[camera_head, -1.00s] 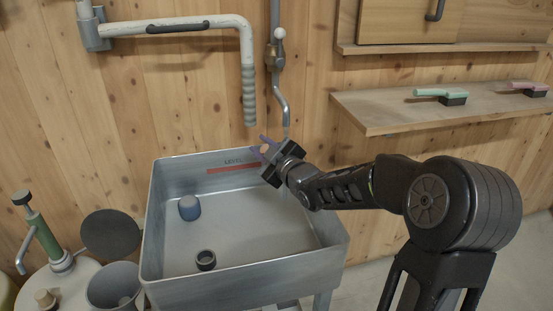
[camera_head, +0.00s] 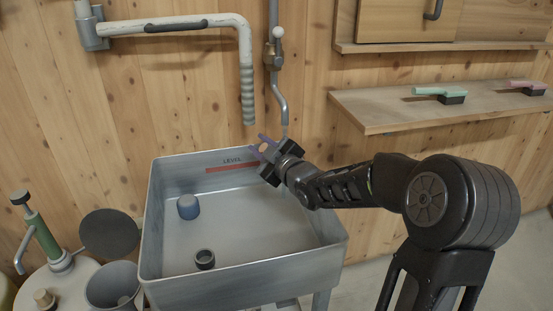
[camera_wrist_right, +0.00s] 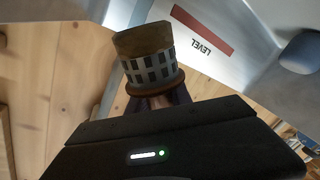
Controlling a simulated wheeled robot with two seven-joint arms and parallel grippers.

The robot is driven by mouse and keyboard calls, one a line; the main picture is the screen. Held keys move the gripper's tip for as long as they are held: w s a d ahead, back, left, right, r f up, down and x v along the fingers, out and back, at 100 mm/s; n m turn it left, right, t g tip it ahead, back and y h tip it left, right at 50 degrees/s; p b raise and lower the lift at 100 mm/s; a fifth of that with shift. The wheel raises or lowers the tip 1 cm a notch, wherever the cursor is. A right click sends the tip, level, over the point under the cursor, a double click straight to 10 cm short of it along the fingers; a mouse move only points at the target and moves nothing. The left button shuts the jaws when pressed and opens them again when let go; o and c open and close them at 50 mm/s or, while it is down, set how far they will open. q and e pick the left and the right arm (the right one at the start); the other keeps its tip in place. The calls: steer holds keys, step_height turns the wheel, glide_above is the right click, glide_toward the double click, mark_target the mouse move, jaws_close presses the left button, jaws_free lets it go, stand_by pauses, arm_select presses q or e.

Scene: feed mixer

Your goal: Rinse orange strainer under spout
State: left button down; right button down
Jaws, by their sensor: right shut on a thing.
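My right gripper (camera_head: 262,149) is over the back right part of the sink, its purple fingers pointing left. It is shut on the orange strainer (camera_wrist_right: 146,45), of which only a small orange bit shows between the fingers in the head view. In the right wrist view the strainer is a short cylinder with a brownish-orange end and a pale band of dark square openings. The thin curved spout (camera_head: 284,108) hangs from the wall just above and right of the gripper. My left gripper is not in view.
A thick white pipe (camera_head: 247,60) hangs left of the spout. A wooden shelf (camera_head: 390,108) with brushes is at right. A green pump (camera_head: 40,232) and a grey bucket (camera_head: 113,287) stand at left.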

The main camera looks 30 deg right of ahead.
steer(key=s+a+r, duration=0.2)
steer(key=s, duration=0.3)
steer(key=s+a+r, duration=0.2)
steer(key=s, duration=0.4)
steer(key=shift+s, duration=0.2)
stand_by(0.4)
steer(key=shift+r+p, duration=0.1)
steer(key=shift+p, duration=0.2)
